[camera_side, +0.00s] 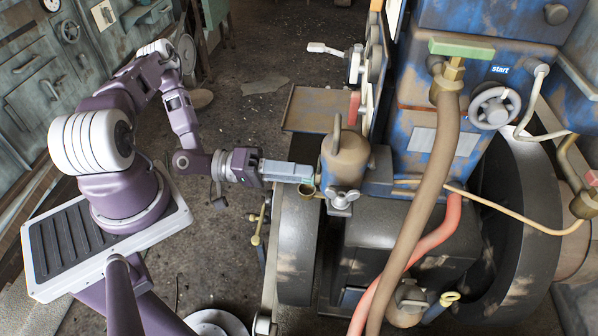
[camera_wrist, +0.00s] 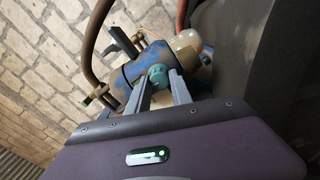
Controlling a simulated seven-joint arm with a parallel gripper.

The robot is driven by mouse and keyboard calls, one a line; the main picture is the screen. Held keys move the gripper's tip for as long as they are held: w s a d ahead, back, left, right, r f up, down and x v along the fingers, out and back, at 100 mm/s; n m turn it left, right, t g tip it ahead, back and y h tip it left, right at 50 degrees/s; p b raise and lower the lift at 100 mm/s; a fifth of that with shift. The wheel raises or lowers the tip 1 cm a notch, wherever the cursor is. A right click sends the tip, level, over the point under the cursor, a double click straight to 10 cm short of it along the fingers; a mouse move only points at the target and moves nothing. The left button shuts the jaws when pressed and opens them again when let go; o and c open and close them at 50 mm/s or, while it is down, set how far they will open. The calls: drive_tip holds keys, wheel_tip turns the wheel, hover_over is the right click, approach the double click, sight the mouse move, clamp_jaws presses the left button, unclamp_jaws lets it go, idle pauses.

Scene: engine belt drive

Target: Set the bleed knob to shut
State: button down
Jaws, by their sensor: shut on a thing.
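The bleed knob, as I take it, is a small teal round knob (camera_wrist: 158,76) on a blue, worn metal body (camera_wrist: 148,62) in the wrist view. My gripper (camera_wrist: 160,84) has its two grey fingers on either side of this knob, shut on it. In the side view my gripper (camera_side: 308,174) reaches right to the small brown pot-shaped housing (camera_side: 345,158) on the engine. There the fingers and the housing largely hide the knob. I cannot read from these frames which setting the knob points to.
A thick brown hose (camera_side: 440,165) and a red hose (camera_side: 420,248) run down the engine's front. A large dark wheel (camera_side: 297,250) stands below my gripper. A grey handwheel (camera_side: 495,107) sits at upper right beside "start". The floor between my base and the engine is mostly clear.

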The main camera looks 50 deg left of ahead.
drive_tip(key=shift+f+n, duration=0.1)
drive_tip(key=shift+n, duration=0.7)
drive_tip(key=c, duration=1.1)
unclamp_jaws()
drive_tip(key=shift+c, duration=0.2)
drive_tip(key=v, duration=0.7)
drive_tip(key=shift+s, duration=0.1)
